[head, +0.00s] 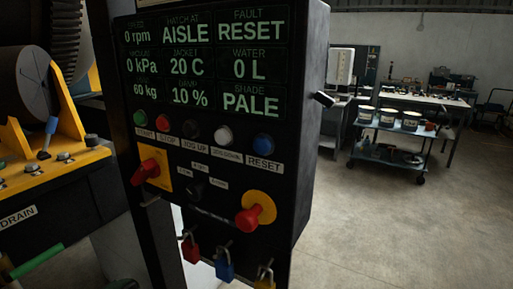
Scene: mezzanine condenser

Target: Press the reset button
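The blue button labelled RESET (263,144) is at the right end of the button row on a black control panel (300,190) in the head view. Green (140,118), red (191,129) and pale (223,135) buttons stand to its left in the same row. The panel's screen (205,60) reads FAULT RESET, HATCH AT AISLE, 0 rpm, 0 kPa and SHADE PALE. Neither of my grippers can be made out in this view, and nothing covers the reset button.
A red emergency knob on yellow (250,219) and a red rotary switch (145,172) sit below the buttons. Red, blue and yellow padlocks hang underneath. Yellow-framed machinery (50,160) stands at left. Open floor (400,230) lies to the right, with a cart (390,160) behind.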

